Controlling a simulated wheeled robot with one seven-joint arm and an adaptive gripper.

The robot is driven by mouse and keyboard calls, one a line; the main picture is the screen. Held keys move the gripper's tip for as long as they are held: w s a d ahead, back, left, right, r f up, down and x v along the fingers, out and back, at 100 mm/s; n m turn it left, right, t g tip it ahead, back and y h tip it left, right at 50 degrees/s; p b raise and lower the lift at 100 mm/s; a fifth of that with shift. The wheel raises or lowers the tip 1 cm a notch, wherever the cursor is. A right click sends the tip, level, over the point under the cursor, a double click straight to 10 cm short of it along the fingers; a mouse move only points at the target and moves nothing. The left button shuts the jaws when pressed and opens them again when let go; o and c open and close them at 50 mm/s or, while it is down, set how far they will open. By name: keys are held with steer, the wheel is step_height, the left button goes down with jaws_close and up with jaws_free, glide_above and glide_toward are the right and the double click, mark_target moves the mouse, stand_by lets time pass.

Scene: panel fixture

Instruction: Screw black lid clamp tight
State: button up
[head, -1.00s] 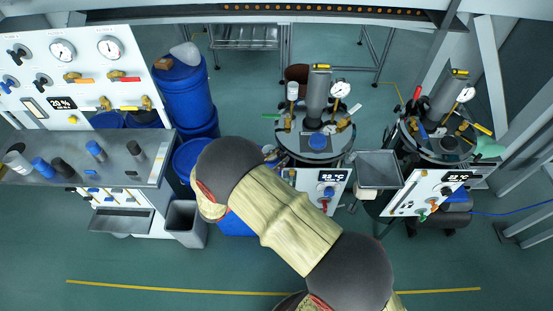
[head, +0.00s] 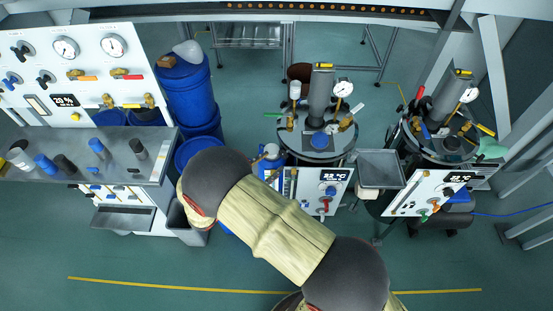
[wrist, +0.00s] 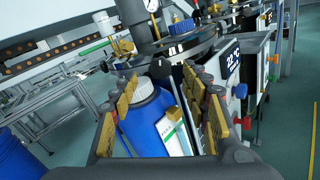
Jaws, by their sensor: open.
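A black knob on a stem (wrist: 160,68), which looks like the black lid clamp, stands at the near rim of a vessel lid (wrist: 188,42) in the wrist view. My gripper (wrist: 162,84) is open, with its yellowish padded fingers on either side of the view below the knob. The knob appears between and beyond the fingertips; I see no clear contact. The same vessel (head: 318,142) seems to be the left one in the head view, where my arm hides the gripper and I cannot make out the clamp.
A blue bottle with a white cap (wrist: 142,90) stands between the fingers in the wrist view, close to the vessel. It also shows in the head view (head: 271,166). A control panel (head: 325,188) is under the lid.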

steer(key=v, duration=0.7)
steer(key=shift+s, duration=0.15)
steer(key=shift+a, duration=0.15)
